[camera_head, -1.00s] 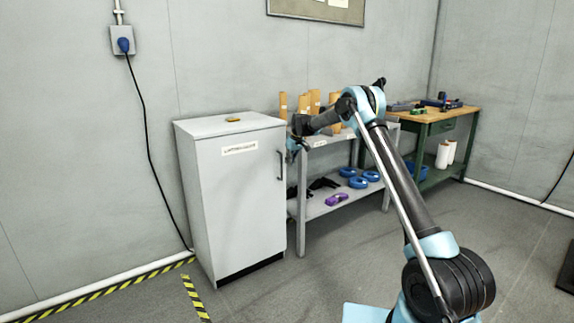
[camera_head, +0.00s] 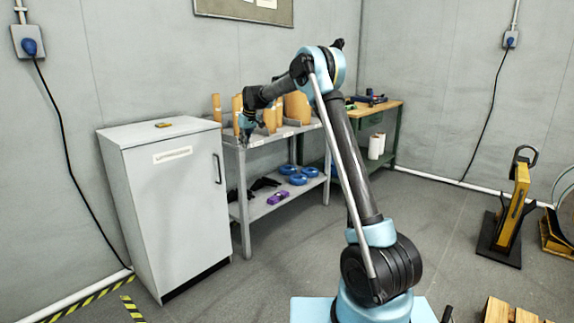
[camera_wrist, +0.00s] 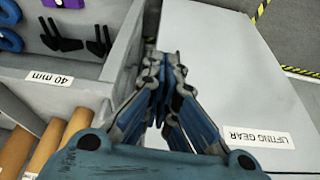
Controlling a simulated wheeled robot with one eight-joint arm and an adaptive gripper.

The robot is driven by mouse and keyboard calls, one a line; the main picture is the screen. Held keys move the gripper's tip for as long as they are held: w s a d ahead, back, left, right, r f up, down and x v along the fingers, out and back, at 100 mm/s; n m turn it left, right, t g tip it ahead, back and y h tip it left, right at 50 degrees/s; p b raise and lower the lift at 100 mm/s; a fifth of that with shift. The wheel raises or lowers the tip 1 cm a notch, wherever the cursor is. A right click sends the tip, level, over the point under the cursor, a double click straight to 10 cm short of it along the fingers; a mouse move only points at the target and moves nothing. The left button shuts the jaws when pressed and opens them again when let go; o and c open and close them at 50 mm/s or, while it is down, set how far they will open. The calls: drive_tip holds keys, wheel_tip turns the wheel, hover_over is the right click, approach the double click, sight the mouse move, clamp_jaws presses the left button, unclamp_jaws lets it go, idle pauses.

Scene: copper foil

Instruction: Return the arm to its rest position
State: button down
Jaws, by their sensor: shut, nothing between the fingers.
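My gripper (camera_head: 246,134) is at the end of my bent blue and black arm, in front of the left end of the grey shelf unit (camera_head: 256,151) in the head view. In the wrist view my gripper (camera_wrist: 165,75) points down with its fingers together and nothing between them. Below it in that view are the gap beside the shelf and the edge of the white cabinet (camera_wrist: 225,60).
The white cabinet (camera_head: 170,200) has a small orange-brown item (camera_head: 163,125) on top. Brown rolls (camera_head: 270,116) stand on the shelf; blue rings (camera_head: 298,179) lie lower. A green workbench (camera_head: 375,115) stands behind. A yellow device (camera_head: 514,205) is right. Floor ahead is clear.

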drive_tip(key=s+d+r+m, duration=0.1)
drive_tip(key=s+d+r, duration=0.3)
drive_tip(key=s+d, duration=0.3)
drive_tip(key=s+d+r+m, duration=0.1)
drive_tip(key=s+d+r, duration=0.3)
drive_tip(key=d, duration=0.6)
drive_tip(key=s+d+m+h, duration=0.2)
drive_tip(key=s+d, duration=1.1)
drive_tip(key=s, duration=0.3)
drive_tip(key=s+d+f+m, duration=0.1)
drive_tip(key=s+d+f, duration=0.25)
drive_tip(key=s, duration=0.45)
drive_tip(key=s+d+f+m, duration=0.25)
drive_tip(key=s+d, duration=0.25)
drive_tip(key=s, duration=0.4)
drive_tip(key=s+d+f+m, duration=0.1)
drive_tip(key=s+d+f, duration=0.1)
drive_tip(key=s+f, duration=0.4)
drive_tip(key=s+d+f+h, duration=0.1)
drive_tip(key=s+d+f, duration=0.2)
drive_tip(key=s+f, duration=0.4)
drive_tip(key=s, duration=0.3)
drive_tip(key=shift+d+f+m, duration=0.2)
drive_tip(key=shift+d+m, duration=0.15)
drive_tip(key=shift+w+f, duration=0.2)
drive_tip(key=shift+w, duration=0.3)
